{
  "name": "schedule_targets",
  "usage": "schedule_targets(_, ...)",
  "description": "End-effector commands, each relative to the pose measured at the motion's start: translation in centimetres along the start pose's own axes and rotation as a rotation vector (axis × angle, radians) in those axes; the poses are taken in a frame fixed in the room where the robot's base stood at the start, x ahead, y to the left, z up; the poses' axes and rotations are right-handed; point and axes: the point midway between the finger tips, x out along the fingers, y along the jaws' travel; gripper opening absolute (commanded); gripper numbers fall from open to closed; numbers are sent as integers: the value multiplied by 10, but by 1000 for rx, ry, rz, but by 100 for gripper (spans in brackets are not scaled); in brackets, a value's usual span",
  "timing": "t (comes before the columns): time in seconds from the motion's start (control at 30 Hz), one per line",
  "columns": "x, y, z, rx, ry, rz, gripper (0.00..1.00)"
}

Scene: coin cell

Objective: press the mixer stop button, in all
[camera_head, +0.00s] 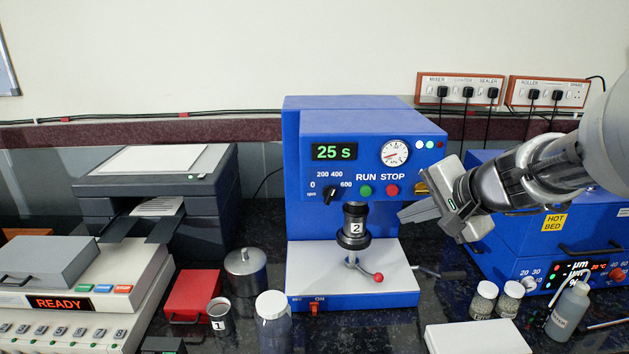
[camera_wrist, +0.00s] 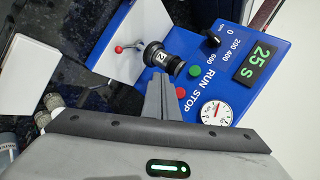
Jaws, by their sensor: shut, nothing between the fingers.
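The blue mixer (camera_head: 345,102) stands at the back centre with a lit display (camera_head: 334,152) reading 25 s. Its red STOP button (camera_head: 392,190) sits right of the green RUN button (camera_head: 365,191). My gripper (camera_head: 402,214) comes in from the right, shut and empty, its tips just below and right of the STOP button. In the wrist view the closed fingers (camera_wrist: 158,80) lie beside the red STOP button (camera_wrist: 181,93), which stays visible. I cannot tell whether they touch the panel. The RUN button (camera_wrist: 195,71) is clear of the fingers.
A black cup labelled 2 (camera_head: 354,240) sits under the mixer head, above a red-knobbed lever (camera_head: 378,277). The blue hot bed machine (camera_head: 510,255) stands at the right under my arm. Jars (camera_head: 509,300) and a bottle (camera_head: 569,312) stand in front of it.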

Motion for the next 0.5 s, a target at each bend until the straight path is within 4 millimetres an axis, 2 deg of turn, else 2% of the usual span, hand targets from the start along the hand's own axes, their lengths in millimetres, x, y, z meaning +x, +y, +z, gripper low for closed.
schedule_targets(0.3, 31, -23, -22, -3, -2, 0, 0)
schedule_targets(0.5, 42, -31, -30, -2, 0, 0, 0)
